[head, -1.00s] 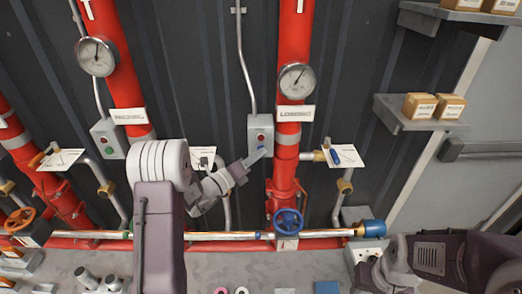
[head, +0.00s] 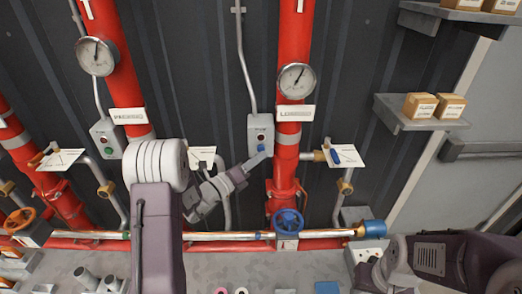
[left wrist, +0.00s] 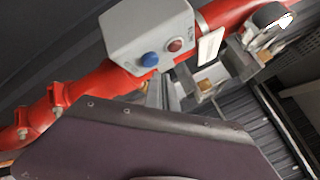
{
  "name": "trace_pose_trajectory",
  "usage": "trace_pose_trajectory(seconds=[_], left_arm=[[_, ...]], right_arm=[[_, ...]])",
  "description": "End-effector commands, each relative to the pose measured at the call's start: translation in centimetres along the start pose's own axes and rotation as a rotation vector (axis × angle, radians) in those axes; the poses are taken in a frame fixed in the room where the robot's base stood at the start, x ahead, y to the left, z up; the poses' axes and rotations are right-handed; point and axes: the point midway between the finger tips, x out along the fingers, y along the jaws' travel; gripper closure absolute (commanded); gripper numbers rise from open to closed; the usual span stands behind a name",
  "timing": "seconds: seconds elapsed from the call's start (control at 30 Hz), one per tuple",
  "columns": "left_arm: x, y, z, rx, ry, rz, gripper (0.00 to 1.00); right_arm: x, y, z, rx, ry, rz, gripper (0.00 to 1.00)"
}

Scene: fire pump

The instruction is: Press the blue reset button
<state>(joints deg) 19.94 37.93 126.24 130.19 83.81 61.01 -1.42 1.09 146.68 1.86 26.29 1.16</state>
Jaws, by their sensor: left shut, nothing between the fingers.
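The blue reset button (left wrist: 150,59) is a round knob on a grey control box (left wrist: 150,25), beside a red lamp (left wrist: 174,45). In the head view the box (head: 253,125) is on the wall left of the middle red pipe, with the blue button (head: 262,148) low on its face. My left gripper (head: 261,156) is shut and empty, its tips just below the button. In the left wrist view its fingers show just below the box and the whole button face is uncovered; I cannot tell the exact gap.
The red pipe (head: 287,160) stands close right of the box, with a gauge (head: 296,80) above and a blue handwheel (head: 287,222) below. A blue-handled valve (head: 335,155) is further right. Another box (head: 106,140) with a green button hangs at left.

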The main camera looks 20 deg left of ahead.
Motion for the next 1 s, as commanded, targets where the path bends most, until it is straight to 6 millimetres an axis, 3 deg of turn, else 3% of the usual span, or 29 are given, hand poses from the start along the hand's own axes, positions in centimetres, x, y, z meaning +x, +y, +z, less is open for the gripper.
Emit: trace_pose_trajectory(seconds=[0.5,1.0], left_arm=[[-3.2,-2.3,-2.4,-0.001,0.001,0.000,1.00],[-3.5,-2.5,-2.5,0.000,0.000,0.000,1.00]], right_arm=[[0.6,0.0,0.1,0.000,0.000,0.000,0.59],[0.6,0.0,0.1,0.000,0.000,0.000,0.59]])
